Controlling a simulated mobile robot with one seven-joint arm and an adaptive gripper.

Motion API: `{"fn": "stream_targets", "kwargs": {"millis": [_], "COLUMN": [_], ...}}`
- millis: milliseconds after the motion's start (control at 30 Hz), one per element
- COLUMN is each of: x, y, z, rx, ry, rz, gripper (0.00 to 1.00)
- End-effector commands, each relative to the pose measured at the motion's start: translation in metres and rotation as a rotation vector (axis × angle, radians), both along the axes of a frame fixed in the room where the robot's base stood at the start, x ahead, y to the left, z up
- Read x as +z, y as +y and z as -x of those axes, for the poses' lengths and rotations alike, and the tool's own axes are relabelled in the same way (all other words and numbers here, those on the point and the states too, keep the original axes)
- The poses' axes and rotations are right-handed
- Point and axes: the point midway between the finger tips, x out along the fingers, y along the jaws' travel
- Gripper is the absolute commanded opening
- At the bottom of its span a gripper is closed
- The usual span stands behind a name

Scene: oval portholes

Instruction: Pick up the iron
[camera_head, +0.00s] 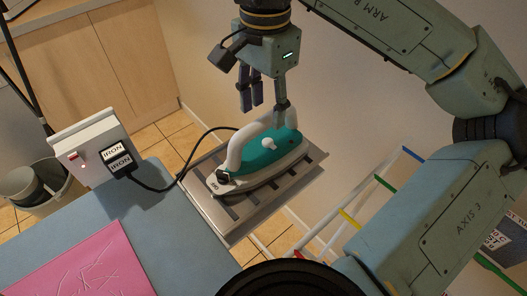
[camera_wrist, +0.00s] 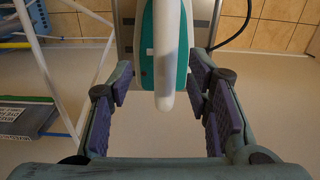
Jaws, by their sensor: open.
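The iron (camera_head: 266,152) is teal and white with a white handle. It lies on a metal rest with dark strips (camera_head: 225,212) at the end of the blue ironing board. My gripper (camera_head: 265,106) is open and empty, above the iron near its handle. In the wrist view the iron (camera_wrist: 181,62) shows at top centre, and its white handle (camera_wrist: 165,70) points into the space between the two open fingers (camera_wrist: 160,100). The handle appears free of the finger pads.
A black cord (camera_head: 160,188) runs from the iron to a plug labelled IRON on a white socket box (camera_head: 88,142). A pink cloth (camera_head: 85,265) lies on the blue board (camera_head: 170,240). A rack with coloured bands (camera_head: 350,218) stands at the right. A grey bucket (camera_head: 40,185) is at the left.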

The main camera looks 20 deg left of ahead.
Motion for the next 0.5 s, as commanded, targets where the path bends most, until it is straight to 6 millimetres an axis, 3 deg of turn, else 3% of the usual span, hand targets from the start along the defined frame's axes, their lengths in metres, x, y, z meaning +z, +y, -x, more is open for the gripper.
{"fn": "stream_targets", "kwargs": {"millis": [367,500], "x": [-0.049,-0.054], "y": [0.004,0.004], "z": [-0.004,-0.004], "rx": [0.000,0.000], "ry": [0.000,-0.001], "rz": [0.000,-0.001], "gripper": [0.45,0.45]}}
